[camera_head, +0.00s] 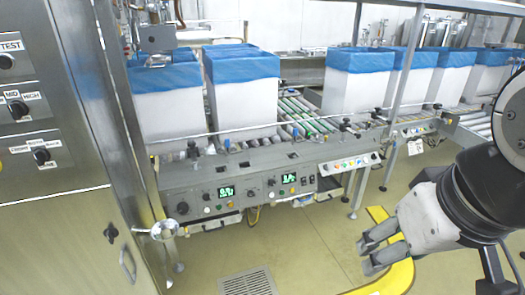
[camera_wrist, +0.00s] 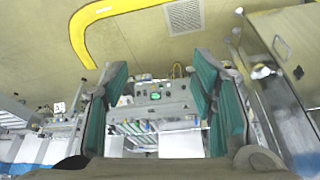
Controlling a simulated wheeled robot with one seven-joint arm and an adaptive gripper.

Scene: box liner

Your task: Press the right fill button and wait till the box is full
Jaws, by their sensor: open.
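The grey control panel (camera_head: 262,185) runs along the front of the conveyor. It has two green-lit displays, a left one (camera_head: 226,192) and a right one (camera_head: 289,178), with small coloured buttons and knobs around them. The fill buttons are too small to tell apart. White boxes with blue liners stand behind it, one on the left (camera_head: 165,105) and one in the middle (camera_head: 243,100). My gripper (camera_head: 372,249) is open and empty, in front of the panel to the right and apart from it. In the wrist view, the panel (camera_wrist: 165,92) shows upside down between my open fingers (camera_wrist: 162,75).
More lined boxes (camera_head: 358,85) stand on the conveyor at the right. A steel cabinet (camera_head: 50,220) with knobs fills the left side. A white button strip (camera_head: 350,163) sits right of the panel. A yellow floor marking (camera_head: 395,278) and a grate (camera_head: 246,283) lie on the open floor.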

